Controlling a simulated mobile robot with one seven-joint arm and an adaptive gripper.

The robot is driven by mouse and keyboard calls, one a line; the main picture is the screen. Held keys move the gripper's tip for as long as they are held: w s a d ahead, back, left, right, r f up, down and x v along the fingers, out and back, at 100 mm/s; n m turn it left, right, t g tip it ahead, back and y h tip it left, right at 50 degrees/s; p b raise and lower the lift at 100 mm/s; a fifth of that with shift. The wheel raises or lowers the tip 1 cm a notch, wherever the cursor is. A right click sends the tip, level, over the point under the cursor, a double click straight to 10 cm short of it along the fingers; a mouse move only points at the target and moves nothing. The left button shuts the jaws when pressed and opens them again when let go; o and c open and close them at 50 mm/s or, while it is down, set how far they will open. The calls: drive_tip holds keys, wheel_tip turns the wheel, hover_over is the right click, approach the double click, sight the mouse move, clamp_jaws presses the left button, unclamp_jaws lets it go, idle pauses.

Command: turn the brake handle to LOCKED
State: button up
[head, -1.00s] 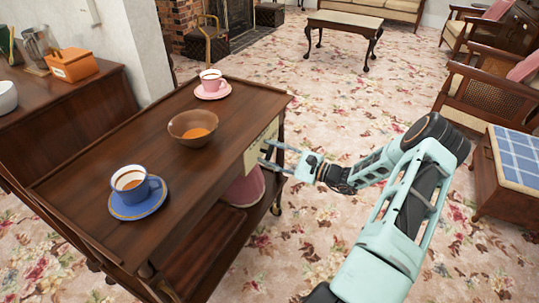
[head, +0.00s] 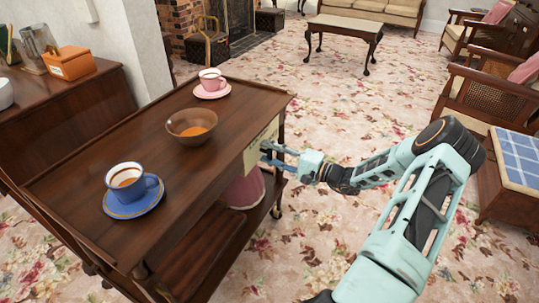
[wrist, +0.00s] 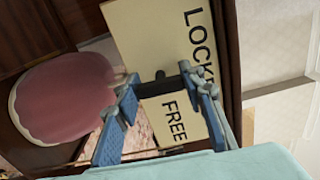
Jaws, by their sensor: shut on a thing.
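The black brake handle (wrist: 160,86) crosses the plate between the two words. My gripper (head: 268,153) is at the plate, its fingers on either side of the handle and shut on it. In the wrist view the blue fingers (wrist: 163,92) hold the handle's two sides. In the head view the handle is mostly hidden by the fingers.
On the trolley top stand a blue cup (head: 127,182) on a saucer, a brown bowl (head: 190,127) and a pink cup (head: 211,80) on a saucer. A pink object (head: 246,188) is on the lower shelf.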

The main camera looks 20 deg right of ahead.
drive_tip(key=shift+n, duration=0.3)
drive_tip(key=o, duration=1.2)
drive_tip(key=shift+s, duration=0.1)
drive_tip(key=v, duration=1.2)
